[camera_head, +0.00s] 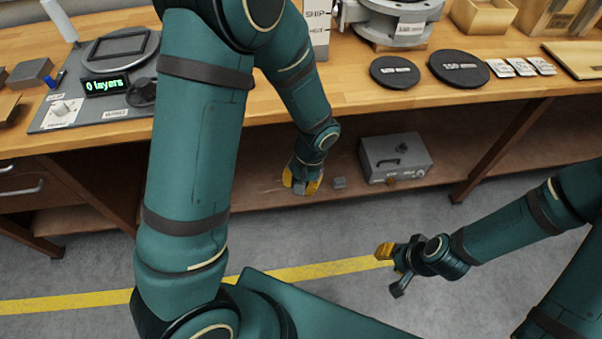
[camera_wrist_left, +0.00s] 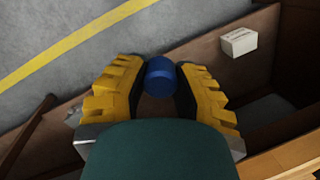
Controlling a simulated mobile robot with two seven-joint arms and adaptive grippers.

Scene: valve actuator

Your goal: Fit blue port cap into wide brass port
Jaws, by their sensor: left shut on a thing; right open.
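The blue port cap (camera_wrist_left: 160,76) is a short blue cylinder between the yellow fingers of my left gripper (camera_wrist_left: 158,85) in the left wrist view. The fingers are shut on it. In the head view my left gripper (camera_head: 302,184) hangs in front of the workbench, below the top's front edge, and the cap cannot be made out. My right gripper (camera_head: 391,272) is open and empty over the floor at the right. A grey-white flanged metal body (camera_head: 390,22) stands at the back of the bench, cut off by the top edge. I cannot make out the wide brass port.
The wooden bench top (camera_head: 350,100) holds two black discs (camera_head: 459,69), white cards (camera_head: 523,67) and a winder-like device with a green display (camera_head: 106,86) at left. A grey box (camera_head: 395,157) sits on the lower shelf. The wrist view shows a white carton (camera_wrist_left: 239,41).

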